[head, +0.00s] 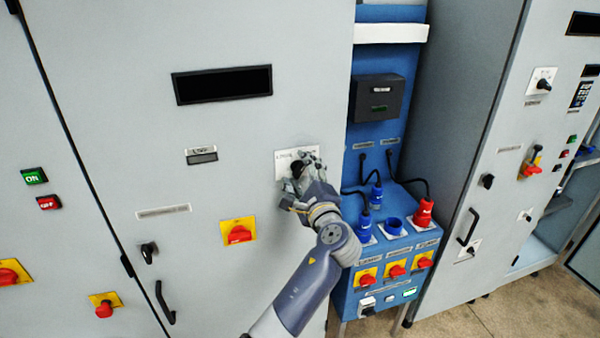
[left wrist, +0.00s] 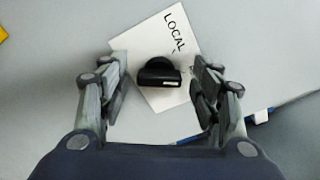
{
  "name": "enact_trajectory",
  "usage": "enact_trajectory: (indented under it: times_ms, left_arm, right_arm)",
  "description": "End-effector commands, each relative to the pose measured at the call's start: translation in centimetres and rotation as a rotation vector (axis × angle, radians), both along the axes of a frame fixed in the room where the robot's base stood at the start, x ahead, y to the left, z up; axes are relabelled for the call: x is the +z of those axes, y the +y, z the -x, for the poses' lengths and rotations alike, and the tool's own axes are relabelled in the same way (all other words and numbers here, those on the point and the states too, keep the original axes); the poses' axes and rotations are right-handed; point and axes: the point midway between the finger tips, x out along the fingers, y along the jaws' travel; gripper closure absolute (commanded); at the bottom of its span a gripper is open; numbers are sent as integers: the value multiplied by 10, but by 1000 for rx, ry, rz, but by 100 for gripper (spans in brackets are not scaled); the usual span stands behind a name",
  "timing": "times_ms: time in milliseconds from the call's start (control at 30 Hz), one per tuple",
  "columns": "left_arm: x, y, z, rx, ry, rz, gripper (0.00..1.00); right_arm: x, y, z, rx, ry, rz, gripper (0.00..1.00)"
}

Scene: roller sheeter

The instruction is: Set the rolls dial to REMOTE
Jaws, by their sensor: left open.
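The rolls dial is a black knob (left wrist: 160,72) on a white plate (left wrist: 184,40) fixed to the grey cabinet door. The word LOCAL shows on the plate in the left wrist view; no REMOTE label can be read. In the head view the plate (head: 284,162) is partly hidden behind my left gripper (head: 298,180). My left gripper is open, with its fingers on either side of the knob in the left wrist view and a gap visible on both sides. Whether a fingertip touches the knob is not clear. My right gripper is not in view.
A red-and-yellow switch (head: 239,233) sits below left of the dial. A blue socket box (head: 345,290) with plugs and cables stands to the right. A black door handle (head: 164,303) is at lower left. A dark display (head: 222,85) is above.

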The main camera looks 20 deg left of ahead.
Motion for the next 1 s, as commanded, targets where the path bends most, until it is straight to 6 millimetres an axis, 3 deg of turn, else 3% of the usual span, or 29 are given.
enact_trajectory:
  times_ms: [500, 1000]
  left_arm:
    - [0, -36, 57, 1, -1, 2, 42]
    - [0, -38, 59, 2, -1, 0, 42]
  right_arm:
    - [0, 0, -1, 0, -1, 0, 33]
    - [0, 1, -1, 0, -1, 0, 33]
